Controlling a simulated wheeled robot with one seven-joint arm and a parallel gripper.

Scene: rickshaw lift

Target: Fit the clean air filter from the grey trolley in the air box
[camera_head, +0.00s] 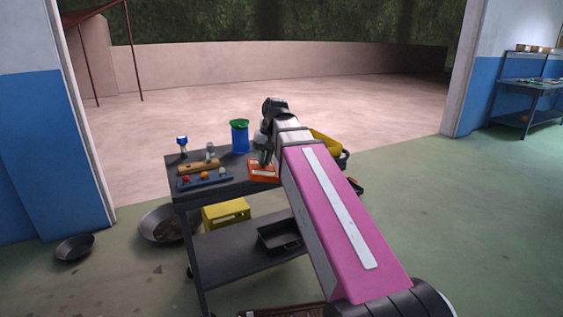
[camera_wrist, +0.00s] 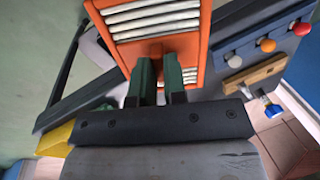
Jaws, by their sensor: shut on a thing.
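The air filter, an orange frame with white pleats, (camera_wrist: 160,22) fills the top of the wrist view. It also shows in the head view (camera_head: 262,173) over the right part of the grey trolley's top (camera_head: 229,187). I see no air box in either view.
On the trolley stand a blue bin with a green top (camera_head: 240,136), a blue rack with coloured balls (camera_head: 205,179) and a wooden block (camera_head: 198,167). The lower shelf holds a yellow box (camera_head: 226,213) and a black tray (camera_head: 279,236). Pans lie on the floor at left.

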